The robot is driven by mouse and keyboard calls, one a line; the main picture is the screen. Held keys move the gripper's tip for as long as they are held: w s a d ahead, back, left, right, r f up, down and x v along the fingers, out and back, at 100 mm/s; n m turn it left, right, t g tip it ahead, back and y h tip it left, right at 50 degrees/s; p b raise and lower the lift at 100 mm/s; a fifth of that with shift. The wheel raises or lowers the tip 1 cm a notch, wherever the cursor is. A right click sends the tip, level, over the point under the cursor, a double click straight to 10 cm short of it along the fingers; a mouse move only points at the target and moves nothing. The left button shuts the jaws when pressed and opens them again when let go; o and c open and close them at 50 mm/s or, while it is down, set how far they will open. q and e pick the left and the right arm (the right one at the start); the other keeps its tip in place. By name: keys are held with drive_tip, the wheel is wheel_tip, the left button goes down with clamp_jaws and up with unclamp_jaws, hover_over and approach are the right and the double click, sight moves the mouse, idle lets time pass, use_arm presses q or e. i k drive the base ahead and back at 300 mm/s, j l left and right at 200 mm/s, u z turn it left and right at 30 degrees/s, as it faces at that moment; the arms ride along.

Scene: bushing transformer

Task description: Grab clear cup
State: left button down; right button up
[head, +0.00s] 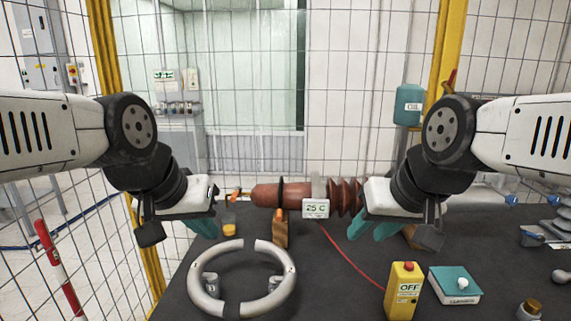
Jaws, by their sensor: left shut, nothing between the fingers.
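A small clear cup (229,219) with yellow-orange liquid in its lower part stands on the dark table, left of the brown bushing. My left gripper (207,230), with teal fingers, is shut and empty just left of the cup, apart from it as far as I can tell. My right gripper (372,231) hangs over the table at the right end of the bushing, its teal fingers spread apart, with nothing seen between them.
The ribbed brown bushing (290,194) lies across the back on a wooden support (280,232), beside a 25 °C display (316,208). A grey ring (209,304) lies in front. A yellow OFF box (404,290) and teal-topped box (455,284) stand front right.

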sight(229, 225)
drive_tip(key=j+u, duration=0.2)
drive_tip(key=j, duration=0.3)
drive_tip(key=j+u, duration=0.25)
drive_tip(key=j, duration=0.25)
drive_tip(key=i+j+u, duration=0.2)
drive_tip(key=j, duration=0.25)
drive_tip(key=i+j+u, duration=0.1)
drive_tip(key=j+u, duration=0.15)
drive_tip(key=j, duration=0.25)
